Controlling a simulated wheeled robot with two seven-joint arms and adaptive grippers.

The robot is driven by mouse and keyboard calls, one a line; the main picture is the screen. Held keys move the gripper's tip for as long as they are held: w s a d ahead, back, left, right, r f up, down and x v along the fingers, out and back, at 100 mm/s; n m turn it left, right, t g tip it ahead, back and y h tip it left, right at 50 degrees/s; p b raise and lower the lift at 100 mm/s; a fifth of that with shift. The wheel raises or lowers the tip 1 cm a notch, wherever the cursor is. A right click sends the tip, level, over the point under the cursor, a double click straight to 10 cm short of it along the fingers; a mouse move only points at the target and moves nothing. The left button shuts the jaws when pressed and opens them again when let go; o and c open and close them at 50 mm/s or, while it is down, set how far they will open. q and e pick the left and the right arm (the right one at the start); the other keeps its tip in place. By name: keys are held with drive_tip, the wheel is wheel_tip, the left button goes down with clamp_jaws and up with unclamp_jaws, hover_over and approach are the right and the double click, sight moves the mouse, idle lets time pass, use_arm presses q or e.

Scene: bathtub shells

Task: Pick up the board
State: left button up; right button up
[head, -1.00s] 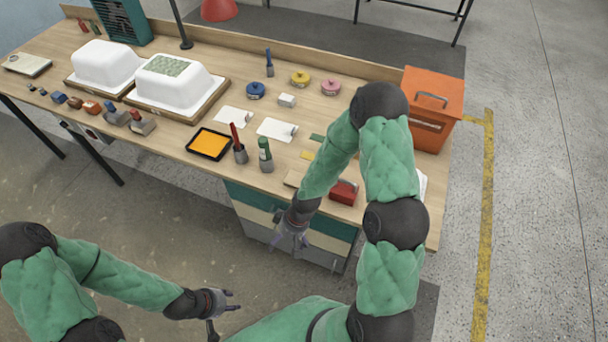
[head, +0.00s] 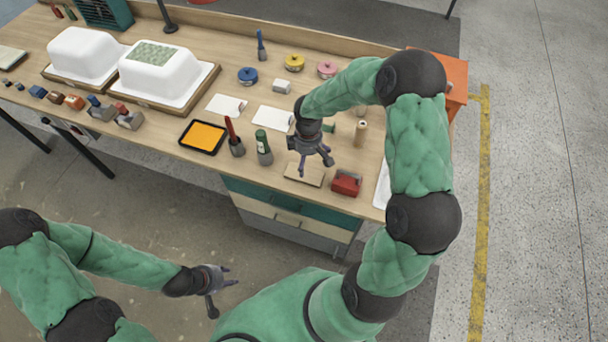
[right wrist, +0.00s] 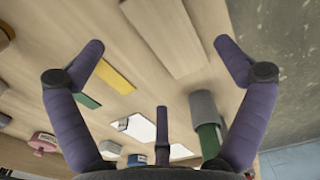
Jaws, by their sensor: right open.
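The board (head: 304,175) is a small, flat, pale wooden piece lying near the front edge of the workbench. It also shows in the right wrist view as a pale plank (right wrist: 168,32) at the top, between and beyond the fingertips. My right gripper (head: 313,163) is open and empty, above the board's back edge and apart from it, with its fingers pointing down. Its fingers partly cover the board in the head view. My left gripper (head: 222,284) is open and empty, low in front of the bench, away from the board.
A red block-like item (head: 346,182) lies right of the board. A green-topped bottle (head: 263,147) and a red-handled tool in a holder (head: 236,146) stand to its left. An orange tray (head: 203,136) and white tub shells (head: 160,72) are further left.

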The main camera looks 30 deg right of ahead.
sight(306, 171)
drive_tip(key=shift+w+a+f+b, duration=0.15)
drive_tip(key=shift+f+b, duration=0.25)
drive_tip(key=shift+f, duration=1.2)
drive_tip(key=shift+w+a+f+b, duration=0.1)
drive_tip(key=shift+f+b, duration=0.3)
drive_tip(key=shift+f, duration=1.15)
drive_tip(key=shift+c, duration=0.3)
drive_tip(key=c, duration=1)
